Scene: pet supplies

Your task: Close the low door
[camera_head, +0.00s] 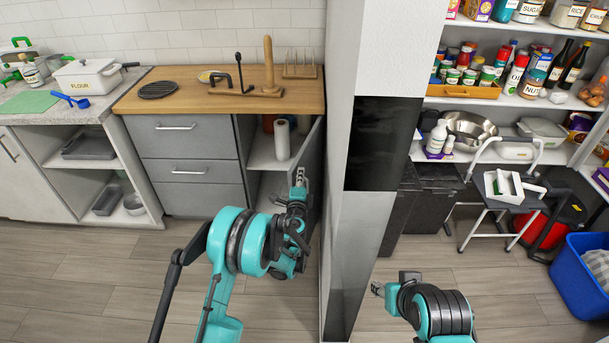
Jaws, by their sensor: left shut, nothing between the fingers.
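The low door (314,155) is a grey cabinet door under the right end of the wooden counter. It stands open, swung out towards me beside the white wall, and shows at a steep angle. The open cabinet (262,150) holds a white paper roll (282,140). My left gripper (299,174) is shut and empty, in front of the opening and close to the door's inner side. I cannot tell whether it touches the door. My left arm hides the door's lower part. My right gripper (377,289) is right of the wall, away from the door; its fingers are too small to read.
A white wall end (345,230) with a black panel (384,140) stands just right of the door. Grey drawers (190,170) are left of the opening. A step stool (505,190) and blue bin (580,275) stand at right. Floor at front left is clear.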

